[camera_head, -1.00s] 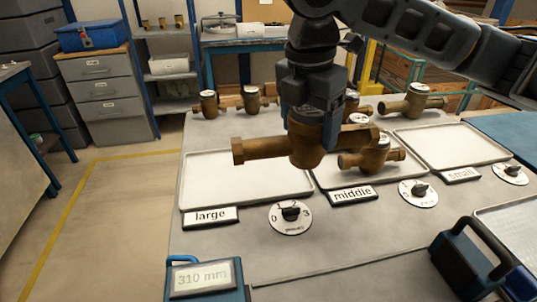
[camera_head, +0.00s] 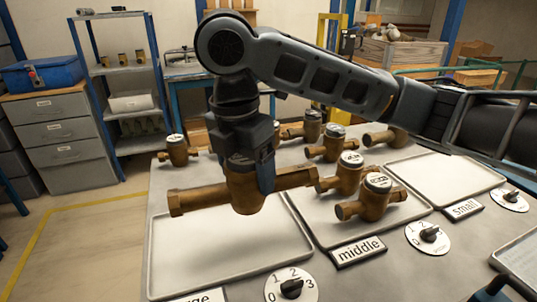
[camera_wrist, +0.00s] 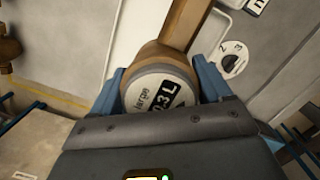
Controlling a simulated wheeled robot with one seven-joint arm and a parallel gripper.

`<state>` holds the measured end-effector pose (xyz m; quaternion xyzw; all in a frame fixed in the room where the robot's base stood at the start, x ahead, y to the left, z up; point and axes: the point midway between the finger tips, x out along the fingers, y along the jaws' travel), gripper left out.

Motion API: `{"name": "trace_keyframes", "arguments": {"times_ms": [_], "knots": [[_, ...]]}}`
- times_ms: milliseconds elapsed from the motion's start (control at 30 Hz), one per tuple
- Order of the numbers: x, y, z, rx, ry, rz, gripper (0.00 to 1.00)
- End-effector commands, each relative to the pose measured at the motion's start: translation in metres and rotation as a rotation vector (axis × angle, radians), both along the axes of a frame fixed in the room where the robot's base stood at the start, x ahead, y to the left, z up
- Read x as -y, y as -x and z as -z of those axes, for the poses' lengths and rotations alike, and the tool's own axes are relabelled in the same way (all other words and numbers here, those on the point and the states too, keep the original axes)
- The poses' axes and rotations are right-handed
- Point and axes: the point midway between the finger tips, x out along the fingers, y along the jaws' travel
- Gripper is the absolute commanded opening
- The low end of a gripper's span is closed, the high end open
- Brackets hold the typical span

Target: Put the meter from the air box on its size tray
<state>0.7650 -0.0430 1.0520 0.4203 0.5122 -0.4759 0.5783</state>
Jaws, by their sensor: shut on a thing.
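My gripper (camera_head: 245,165) is shut on a large brass meter (camera_head: 195,199) and holds it in the air, pipe lying sideways. In the wrist view both blue fingers flank the meter's round white cap (camera_wrist: 158,95), with its brass pipe (camera_wrist: 185,22) running upward. In the head view the meter hangs over the far part of the large tray (camera_head: 225,262), which looks empty; its label is cut off at the bottom edge. The middle tray (camera_head: 335,232) bears two smaller brass meters, one in front (camera_head: 376,197) and one behind (camera_head: 349,172). The small tray (camera_head: 445,175) is empty.
Several brass meters, one at the left (camera_head: 177,150), stand along the bench's back. Numbered dials (camera_head: 291,288) sit in front of the trays. A shelf (camera_head: 125,75) and drawer cabinet (camera_head: 68,145) stand behind, off the bench.

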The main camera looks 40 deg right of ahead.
Motion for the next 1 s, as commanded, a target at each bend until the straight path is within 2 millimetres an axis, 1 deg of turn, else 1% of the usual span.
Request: {"name": "trace_keyframes", "arguments": {"times_ms": [33, 133, 333, 533, 667, 833, 1000], "knots": [[-0.009, -0.004, 0.004, 0.0, -0.002, -0.002, 0.0], [-0.023, -0.009, 0.013, 0.0, -0.002, -0.002, 0.0], [-0.038, -0.017, 0.023, 0.002, 0.001, 0.001, 0.0], [-0.041, -0.018, 0.029, 0.002, 0.0, 0.002, 0.0], [-0.041, -0.018, 0.041, 0.002, 0.001, 0.002, 0.0], [-0.041, -0.018, 0.061, 0.002, 0.0, 0.002, 0.0], [-0.041, -0.018, 0.065, 0.003, -0.001, 0.001, 0.0]]}}
